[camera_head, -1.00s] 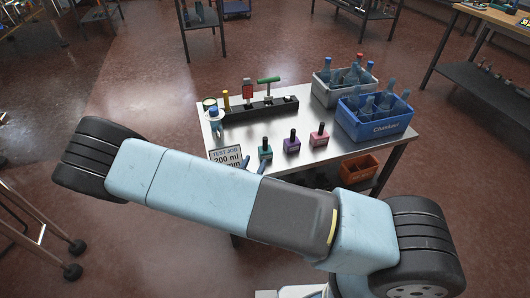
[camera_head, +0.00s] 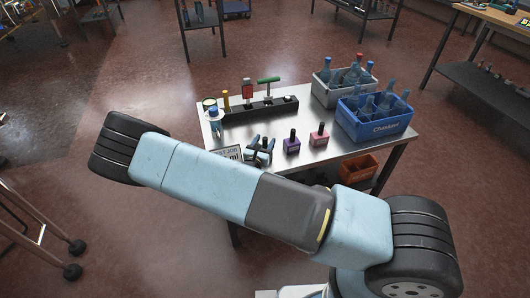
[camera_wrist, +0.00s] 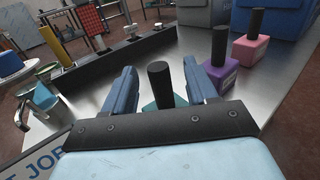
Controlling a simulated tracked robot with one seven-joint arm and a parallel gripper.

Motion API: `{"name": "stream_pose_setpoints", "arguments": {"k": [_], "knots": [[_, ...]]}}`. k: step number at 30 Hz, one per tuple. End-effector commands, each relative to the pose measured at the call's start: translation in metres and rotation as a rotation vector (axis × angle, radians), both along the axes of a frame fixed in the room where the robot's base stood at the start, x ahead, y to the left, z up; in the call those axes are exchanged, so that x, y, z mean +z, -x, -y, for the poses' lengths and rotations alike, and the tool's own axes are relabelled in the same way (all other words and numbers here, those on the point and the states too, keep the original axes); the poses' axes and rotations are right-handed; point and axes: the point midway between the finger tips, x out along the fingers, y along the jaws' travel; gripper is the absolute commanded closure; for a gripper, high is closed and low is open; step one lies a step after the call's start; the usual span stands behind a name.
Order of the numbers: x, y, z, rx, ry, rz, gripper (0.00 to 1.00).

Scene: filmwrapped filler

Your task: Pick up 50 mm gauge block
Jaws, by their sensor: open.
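Three blocks with black upright handles stand in a row on the steel table; I cannot read a 50 mm mark on any. The teal block (camera_wrist: 180,100) is between my gripper's fingers in the wrist view, its handle standing between them and its lower part hidden by my gripper. The purple block (camera_head: 292,146) and the pink block (camera_head: 319,139) stand to its right, and show in the wrist view as purple (camera_wrist: 218,71) and pink (camera_wrist: 250,50). My gripper (camera_wrist: 160,68) is open, with blue fingers either side of the teal block. I cannot tell whether they touch it.
A black rack (camera_head: 262,110) with upright tools stands behind the blocks. A grey crate (camera_head: 327,95) and a blue crate (camera_head: 376,128) of bottles are at the table's right. A job sign (camera_head: 226,154), partly hidden by my arm, and small containers are at the left.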

Motion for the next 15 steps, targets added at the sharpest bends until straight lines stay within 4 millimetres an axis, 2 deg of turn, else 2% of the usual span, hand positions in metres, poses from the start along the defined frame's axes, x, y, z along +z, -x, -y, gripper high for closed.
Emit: {"name": "stream_pose_setpoints", "arguments": {"k": [3, 9, 15], "knots": [[0.0004, -0.0095, 0.0036, 0.0, -0.001, 0.001, 0.43], [0.0004, -0.0104, 0.0037, 0.001, -0.001, 0.0, 0.43], [0.0004, -0.0101, 0.0037, 0.0, -0.001, 0.0, 0.61]]}}
